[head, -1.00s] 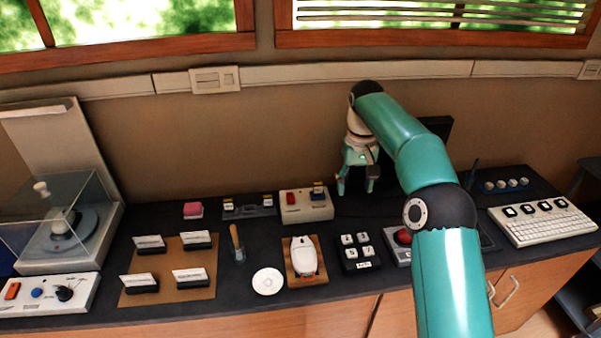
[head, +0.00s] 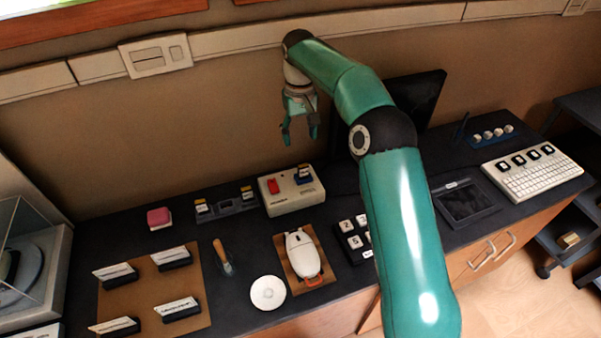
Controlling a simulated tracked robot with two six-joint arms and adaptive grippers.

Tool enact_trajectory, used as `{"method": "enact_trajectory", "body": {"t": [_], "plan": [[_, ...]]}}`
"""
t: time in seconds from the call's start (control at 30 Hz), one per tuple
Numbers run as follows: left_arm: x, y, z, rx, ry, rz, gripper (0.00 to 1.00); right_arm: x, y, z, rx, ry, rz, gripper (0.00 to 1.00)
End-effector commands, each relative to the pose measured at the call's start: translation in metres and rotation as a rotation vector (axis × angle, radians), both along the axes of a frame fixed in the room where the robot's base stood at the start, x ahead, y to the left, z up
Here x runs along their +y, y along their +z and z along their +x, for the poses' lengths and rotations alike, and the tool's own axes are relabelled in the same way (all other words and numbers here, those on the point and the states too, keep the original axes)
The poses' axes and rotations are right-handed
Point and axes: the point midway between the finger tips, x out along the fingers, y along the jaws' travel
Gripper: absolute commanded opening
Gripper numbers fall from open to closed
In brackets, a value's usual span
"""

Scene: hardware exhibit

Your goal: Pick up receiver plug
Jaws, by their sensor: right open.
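A white box (head: 283,203) with a red block on its left side stands toward the back of the black counter. A small dark blue plug-like piece with a pale label (head: 303,176) sits at its right end; I take it for the receiver plug, but its label is too small to read. My right gripper (head: 300,136) is open and empty, pointing down above and behind this piece, apart from it. My left gripper is not in view.
A dark holder with two labelled pieces (head: 226,206) and a pink block (head: 159,218) lie left of the box. A white mouse-like object (head: 302,252) on a brown board is in front. A dark screen (head: 417,95) stands behind my right arm.

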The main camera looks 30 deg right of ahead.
Motion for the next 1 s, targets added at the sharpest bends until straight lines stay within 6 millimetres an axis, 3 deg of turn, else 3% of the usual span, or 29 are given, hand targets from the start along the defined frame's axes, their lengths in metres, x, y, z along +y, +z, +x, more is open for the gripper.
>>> {"method": "enact_trajectory", "body": {"t": [0.1,0.3,0.57,0.83,1.0], "plan": [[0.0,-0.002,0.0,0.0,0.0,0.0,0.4,-0.002,-0.028,-0.003,0.006,-0.005,0.0,0.6],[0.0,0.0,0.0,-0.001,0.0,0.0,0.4,-0.004,-0.061,-0.003,0.003,-0.007,0.001,0.6],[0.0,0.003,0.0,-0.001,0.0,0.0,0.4,-0.005,-0.076,-0.004,0.003,-0.009,0.001,0.6],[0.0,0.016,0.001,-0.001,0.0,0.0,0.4,-0.008,-0.112,-0.008,0.004,-0.008,0.0,0.6],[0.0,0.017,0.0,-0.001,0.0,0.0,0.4,-0.008,-0.123,-0.007,0.001,-0.009,0.0,0.6]]}}
